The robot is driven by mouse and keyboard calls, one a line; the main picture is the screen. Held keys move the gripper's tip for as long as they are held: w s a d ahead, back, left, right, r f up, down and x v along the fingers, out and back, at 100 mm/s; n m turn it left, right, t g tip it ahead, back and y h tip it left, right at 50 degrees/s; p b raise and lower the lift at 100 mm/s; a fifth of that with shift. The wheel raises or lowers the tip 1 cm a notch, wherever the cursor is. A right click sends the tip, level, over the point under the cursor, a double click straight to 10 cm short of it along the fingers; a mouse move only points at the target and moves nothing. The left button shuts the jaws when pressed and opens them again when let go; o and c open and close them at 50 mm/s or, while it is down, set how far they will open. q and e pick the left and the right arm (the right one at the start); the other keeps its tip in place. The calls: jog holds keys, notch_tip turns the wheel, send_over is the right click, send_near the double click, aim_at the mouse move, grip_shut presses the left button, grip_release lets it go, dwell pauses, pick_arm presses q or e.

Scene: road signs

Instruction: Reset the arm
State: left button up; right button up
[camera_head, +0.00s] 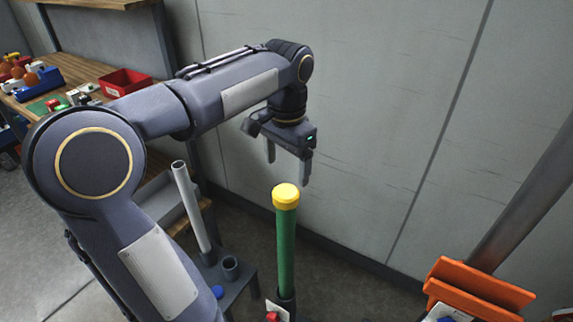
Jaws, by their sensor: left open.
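My left arm comes in from the left and bends over at the elbow. My left gripper (287,168) points down, with its two fingers apart and nothing between them. It hangs in front of the grey wall, above and behind the yellow cap of a green post (286,250), apart from it in the picture. The green post stands upright, its lower end near the bottom edge of the view. My right gripper is not in view.
A grey tube (192,207) stands on a dark stand (237,284) left of the post. A wooden bench (84,72) at the left holds a red bin (124,82) and a blue bin (38,85). An orange holder (478,286) is at the lower right, near a slanted metal pole (524,200).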

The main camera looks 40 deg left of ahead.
pick_arm(q)
jog(key=shift+s, duration=0.1)
jog(key=s+d+f+n+t+h, duration=0.1)
jog(key=s+d+f+t+h, duration=0.1)
jog(key=s+d+f, duration=0.2)
jog(key=s+d+f+n+t+h, duration=0.1)
jog(key=s+d+f, duration=0.4)
jog(key=s, duration=0.6)
jog(key=d+n+t, duration=0.1)
jog(key=d+t, duration=0.1)
jog(key=shift+d+f+n+t+h, duration=0.2)
jog(key=shift+d+n+t+h, duration=0.1)
jog(key=shift+h, duration=0.1)
